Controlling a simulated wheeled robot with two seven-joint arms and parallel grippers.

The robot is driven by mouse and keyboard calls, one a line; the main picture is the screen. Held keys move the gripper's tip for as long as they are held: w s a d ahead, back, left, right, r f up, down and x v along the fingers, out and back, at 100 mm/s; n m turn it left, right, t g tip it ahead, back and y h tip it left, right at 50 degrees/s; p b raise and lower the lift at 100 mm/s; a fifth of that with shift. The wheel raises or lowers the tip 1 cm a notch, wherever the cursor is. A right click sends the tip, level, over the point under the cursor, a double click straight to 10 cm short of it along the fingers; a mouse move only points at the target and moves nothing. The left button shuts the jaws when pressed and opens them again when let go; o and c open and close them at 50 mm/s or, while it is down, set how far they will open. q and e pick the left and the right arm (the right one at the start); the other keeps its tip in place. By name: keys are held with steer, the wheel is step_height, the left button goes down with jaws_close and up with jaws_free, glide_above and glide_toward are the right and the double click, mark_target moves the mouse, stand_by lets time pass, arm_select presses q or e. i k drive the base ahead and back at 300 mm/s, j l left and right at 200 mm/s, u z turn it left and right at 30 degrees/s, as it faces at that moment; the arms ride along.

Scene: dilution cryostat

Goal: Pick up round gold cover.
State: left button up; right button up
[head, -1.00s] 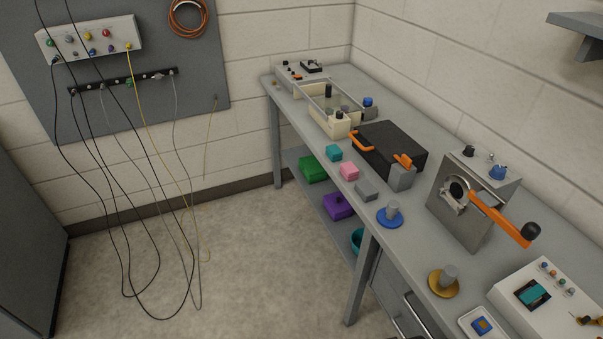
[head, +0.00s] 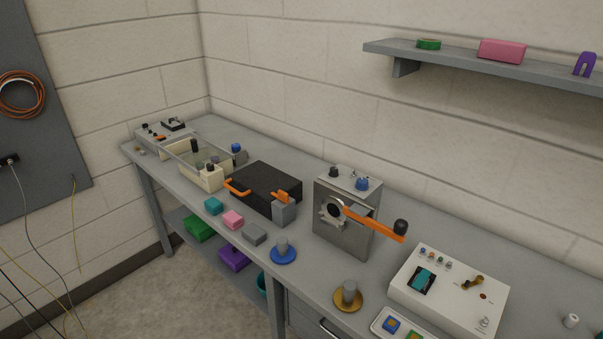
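The round gold cover (head: 348,299) lies flat on the grey bench (head: 225,248) near its front edge. It is a gold disc with a grey cylindrical knob standing up from its middle. Neither of my grippers shows in the head view.
A similar blue round cover (head: 283,254) lies to its left. A grey metal device with an orange lever (head: 372,222) stands behind it. The white control box (head: 455,310) and a white tray (head: 378,326) with small coloured pieces are close on the right. A shelf (head: 480,66) hangs above.

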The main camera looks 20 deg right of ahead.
mark_target(348, 299)
steer(key=z, duration=1.25)
